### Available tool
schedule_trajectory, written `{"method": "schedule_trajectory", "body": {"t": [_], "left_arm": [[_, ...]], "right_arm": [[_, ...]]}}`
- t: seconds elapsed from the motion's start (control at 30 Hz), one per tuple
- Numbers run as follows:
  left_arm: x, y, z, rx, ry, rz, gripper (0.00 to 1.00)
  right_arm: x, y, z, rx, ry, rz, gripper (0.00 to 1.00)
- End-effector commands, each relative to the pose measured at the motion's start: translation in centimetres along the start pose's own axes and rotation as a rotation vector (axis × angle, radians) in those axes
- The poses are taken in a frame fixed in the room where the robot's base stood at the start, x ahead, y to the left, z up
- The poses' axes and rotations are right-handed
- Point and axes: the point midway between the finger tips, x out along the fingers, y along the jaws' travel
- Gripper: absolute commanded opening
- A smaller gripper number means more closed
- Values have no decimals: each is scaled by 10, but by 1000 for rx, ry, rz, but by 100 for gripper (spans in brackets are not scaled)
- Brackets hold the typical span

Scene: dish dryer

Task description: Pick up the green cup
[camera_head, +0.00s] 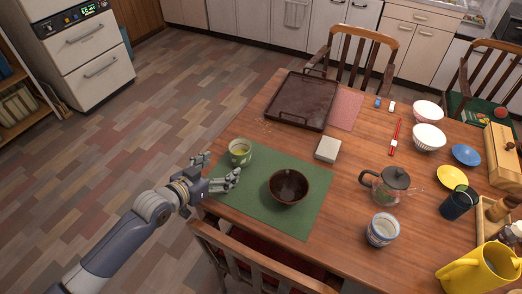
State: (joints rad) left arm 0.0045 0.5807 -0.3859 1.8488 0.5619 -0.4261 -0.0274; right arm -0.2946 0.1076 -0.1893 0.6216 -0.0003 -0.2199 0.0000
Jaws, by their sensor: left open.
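The green cup (240,152) stands upright on the green mat (262,205), near the mat's upper left corner at the table's left edge. Something yellowish-green shows inside it. My left gripper (219,168) reaches in from the left at the table's edge, just below and left of the cup. Its fingers are spread apart with nothing between them. One finger lies over the mat and the other points up, left of the cup. I cannot tell whether any finger touches the cup. My right gripper is not in view.
A dark brown bowl (288,186) stands on the mat, right of the cup. A dark tray (302,100) lies behind, with a pale box (328,149) nearer. A glass teapot (388,184) and a patterned cup (382,229) stand to the right. A chair (262,262) stands at the near edge.

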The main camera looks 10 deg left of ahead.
Motion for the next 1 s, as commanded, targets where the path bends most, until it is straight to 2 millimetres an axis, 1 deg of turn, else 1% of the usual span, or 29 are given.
{"method": "schedule_trajectory", "body": {"t": [0.07,0.13,0.3,0.4,0.5,0.67,0.83,1.0], "left_arm": [[2,-1,1,0,-1,-2,82],[9,-2,1,0,-2,-2,82],[36,-2,1,-1,-1,-2,82],[48,-2,2,-1,-1,-2,82],[55,-1,2,-1,-1,-1,82],[64,-4,3,1,-1,-2,82],[85,-9,7,1,-1,-3,82],[103,-9,8,0,-1,-1,82]], "right_arm": [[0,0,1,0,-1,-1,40],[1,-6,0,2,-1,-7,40],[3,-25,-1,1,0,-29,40],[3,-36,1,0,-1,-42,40],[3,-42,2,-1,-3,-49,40],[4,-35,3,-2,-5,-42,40],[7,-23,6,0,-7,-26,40],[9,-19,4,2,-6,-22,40]]}}
